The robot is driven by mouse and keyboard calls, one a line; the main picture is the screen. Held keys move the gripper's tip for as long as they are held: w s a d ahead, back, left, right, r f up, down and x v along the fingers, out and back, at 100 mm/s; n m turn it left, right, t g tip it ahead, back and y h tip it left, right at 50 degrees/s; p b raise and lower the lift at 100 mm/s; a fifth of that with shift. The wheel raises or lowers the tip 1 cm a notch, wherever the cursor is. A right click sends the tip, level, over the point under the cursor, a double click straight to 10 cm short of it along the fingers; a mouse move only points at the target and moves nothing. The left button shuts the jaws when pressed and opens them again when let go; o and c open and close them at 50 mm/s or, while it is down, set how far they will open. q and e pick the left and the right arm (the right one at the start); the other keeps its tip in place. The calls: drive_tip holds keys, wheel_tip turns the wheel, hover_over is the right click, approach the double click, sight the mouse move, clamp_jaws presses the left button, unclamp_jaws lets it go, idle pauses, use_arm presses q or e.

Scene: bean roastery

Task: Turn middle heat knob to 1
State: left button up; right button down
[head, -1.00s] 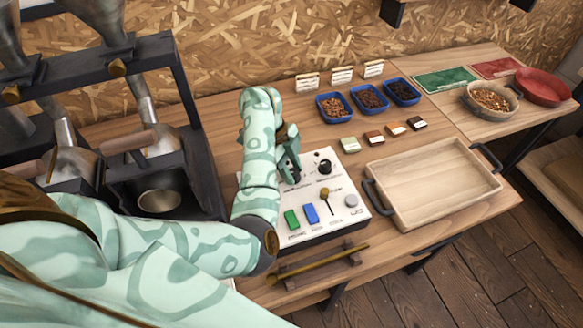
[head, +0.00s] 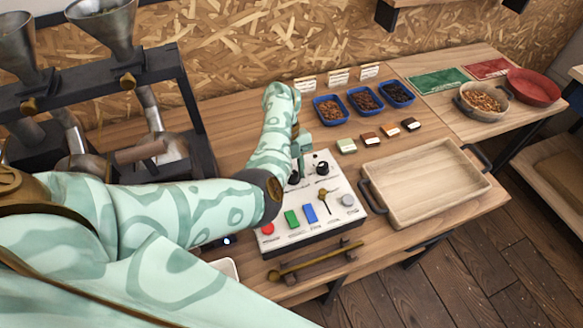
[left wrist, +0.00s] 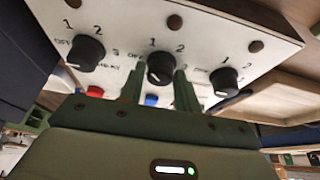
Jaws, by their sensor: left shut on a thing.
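The white control panel (head: 335,208) lies on the wooden bench. In the left wrist view the black middle heat knob (left wrist: 160,68) has marks 1 and 2 above it; its pointer setting is hard to read. My left gripper (left wrist: 160,76) is shut on this knob, one green finger on each side. In the head view the gripper (head: 299,165) reaches down onto the panel and partly covers the middle knob (head: 293,178). The left knob (left wrist: 86,52) and right knob (left wrist: 224,80) stand free on either side. My right gripper is not in view.
A wooden tray (head: 425,180) sits right of the panel. Blue bean trays (head: 330,110) stand behind it. Dark roasting machines stand at left.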

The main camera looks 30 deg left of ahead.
use_arm(q)
drive_tip(key=shift+m+g+y, duration=0.3)
drive_tip(key=shift+m+y, duration=0.1)
drive_tip(key=shift+m, duration=0.9)
drive_tip(key=o, duration=1)
drive_tip(key=shift+w, duration=0.1)
drive_tip(key=shift+c, duration=0.2)
drive_tip(key=p+v, duration=0.4)
drive_tip(key=v, duration=1.2)
drive_tip(key=shift+w, duration=0.2)
drive_tip(key=shift+d, duration=0.1)
